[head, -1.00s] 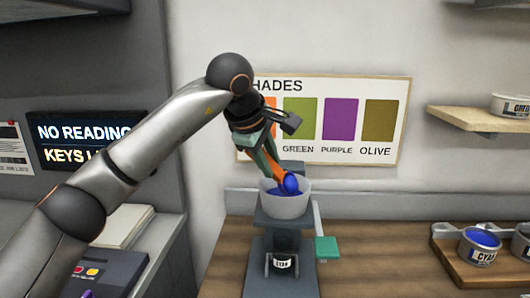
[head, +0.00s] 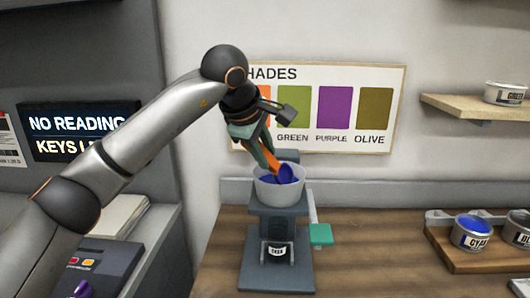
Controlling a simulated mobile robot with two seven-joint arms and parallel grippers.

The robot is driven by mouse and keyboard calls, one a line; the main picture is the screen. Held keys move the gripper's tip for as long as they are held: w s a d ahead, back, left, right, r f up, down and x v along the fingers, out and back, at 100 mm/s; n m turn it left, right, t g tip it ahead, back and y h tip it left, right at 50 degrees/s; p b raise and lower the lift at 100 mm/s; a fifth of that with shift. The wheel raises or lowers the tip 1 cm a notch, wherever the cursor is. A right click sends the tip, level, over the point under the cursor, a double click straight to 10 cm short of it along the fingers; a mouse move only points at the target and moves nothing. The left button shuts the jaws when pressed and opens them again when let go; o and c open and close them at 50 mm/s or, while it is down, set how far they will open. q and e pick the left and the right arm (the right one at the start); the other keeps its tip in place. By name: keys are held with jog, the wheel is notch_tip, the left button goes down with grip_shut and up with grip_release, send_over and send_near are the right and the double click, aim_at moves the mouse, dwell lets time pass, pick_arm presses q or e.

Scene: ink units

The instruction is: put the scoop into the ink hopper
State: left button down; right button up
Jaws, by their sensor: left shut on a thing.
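The scoop has an orange handle (head: 271,161) and a blue bowl (head: 286,174). My left gripper (head: 262,148) is shut on the handle above the hopper. The ink hopper (head: 280,193) is a pale round bowl on top of a dark grey machine. The scoop's bowl is tilted at the hopper's mouth, its lower part inside the rim. Blue ink shows in the hopper beside it. Whether the scoop touches the hopper's inside cannot be told. My right gripper is not in view.
A green lever (head: 320,234) sticks out at the machine's right. A wooden tray (head: 455,260) with a cyan-labelled tub (head: 472,232) of blue ink stands at the right. The shades chart (head: 330,108) is on the wall behind. Wooden counter between machine and tray is clear.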

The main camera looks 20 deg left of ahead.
pick_arm(q)
notch_tip(320, 180, up, 6)
jog(key=p, duration=0.5)
jog(key=shift+r+p, duration=0.1)
jog(key=shift+p, duration=0.2)
notch_tip(320, 180, up, 3)
jog(key=shift+f+p, duration=0.1)
jog(key=shift+p, duration=0.85)
notch_tip(320, 180, up, 2)
jog(key=shift+b, duration=0.3)
jog(key=shift+f, duration=0.1)
